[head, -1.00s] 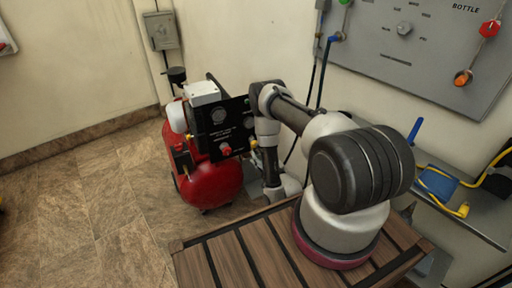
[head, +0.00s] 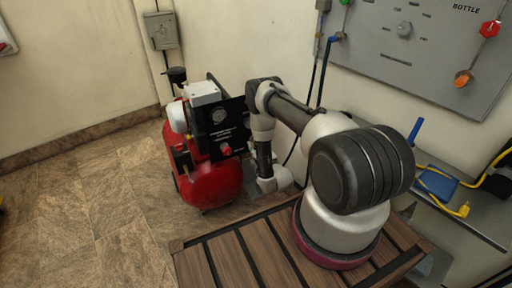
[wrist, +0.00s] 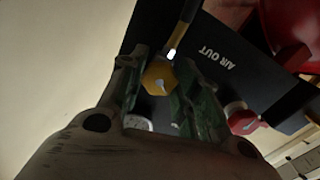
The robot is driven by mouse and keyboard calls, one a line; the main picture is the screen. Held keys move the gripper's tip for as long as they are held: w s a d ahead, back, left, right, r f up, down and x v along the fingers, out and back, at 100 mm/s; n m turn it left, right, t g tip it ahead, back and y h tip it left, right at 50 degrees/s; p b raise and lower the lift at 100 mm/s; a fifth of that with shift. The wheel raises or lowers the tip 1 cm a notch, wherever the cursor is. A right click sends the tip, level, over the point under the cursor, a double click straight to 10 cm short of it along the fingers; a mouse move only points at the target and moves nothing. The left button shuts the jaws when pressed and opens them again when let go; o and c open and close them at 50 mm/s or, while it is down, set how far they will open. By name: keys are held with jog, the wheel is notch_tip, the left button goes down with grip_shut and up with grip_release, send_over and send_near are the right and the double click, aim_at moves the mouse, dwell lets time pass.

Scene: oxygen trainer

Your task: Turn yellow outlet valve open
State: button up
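The yellow outlet valve (wrist: 158,78) shows in the wrist view as a yellow knob with a pale mark, beside the "AIR OUT" lettering on a black panel (wrist: 238,68). My gripper (wrist: 160,72) has its greenish fingers on either side of the knob. The gap between them is about as wide as the knob; I cannot tell whether they press on it. In the head view the black panel (head: 238,122) stands on the red compressor (head: 208,186). The yellow valve and my fingers are hidden there behind my arm.
A red knob (wrist: 240,117) sits on the same panel, close to my right finger in the wrist view. In the head view a grey wall board (head: 425,65) and a shelf with yellow hose (head: 440,200) are at the right. The tiled floor (head: 95,205) at left is clear.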

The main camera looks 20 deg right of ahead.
jog(key=shift+n, duration=0.4)
jog(key=n, duration=2.4)
dwell(0.5)
jog(key=o, duration=1)
